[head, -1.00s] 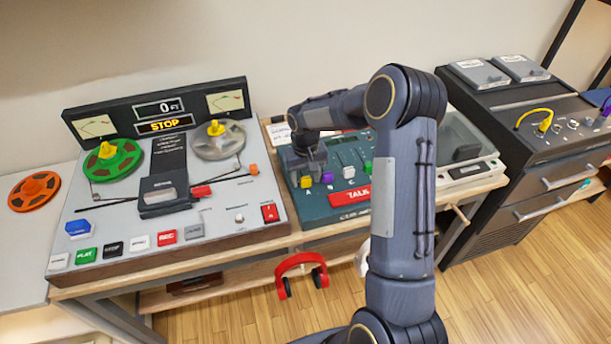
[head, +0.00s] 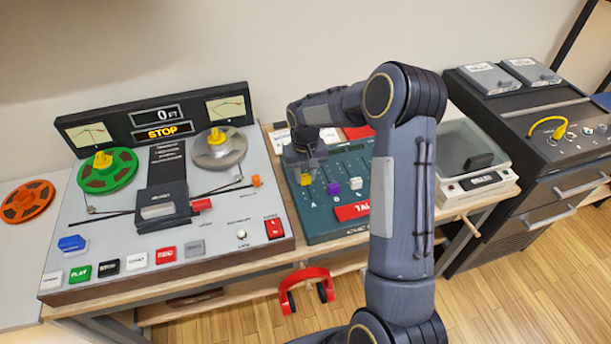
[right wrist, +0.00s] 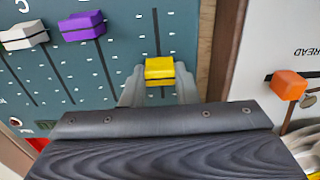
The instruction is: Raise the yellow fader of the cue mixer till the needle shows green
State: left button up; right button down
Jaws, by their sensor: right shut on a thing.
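The cue mixer (head: 327,222) is a teal panel with coloured faders, partly hidden by my right arm. Its yellow fader (head: 306,179) is the leftmost in the head view and sits farther back than the purple one. My right gripper (head: 304,168) is over it, shut on its cap. In the right wrist view, the yellow cap (right wrist: 159,70) shows between the two fingers (right wrist: 160,88), with its slot running beyond it. I cannot make out the mixer's needle; my arm covers part of the panel. My left gripper is not in view.
A purple fader (head: 334,188) and a white fader (head: 356,183) stand beside the yellow one. A tape deck (head: 115,230) with two meters is at left. A clear-lidded unit (head: 478,180) is at right. Red headphones (head: 306,282) hang at the front.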

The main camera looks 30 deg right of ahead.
aim_at(306, 177)
jog(key=shift+f, duration=0.1)
jog(key=shift+s, duration=0.25)
jog(key=c, duration=1.6)
grip_release()
jog(key=shift+s+a+r, duration=0.1)
jog(key=shift+r, duration=0.1)
jog(key=o, duration=0.5)
jog(key=shift+f, duration=0.1)
jog(key=shift+r, duration=3.95)
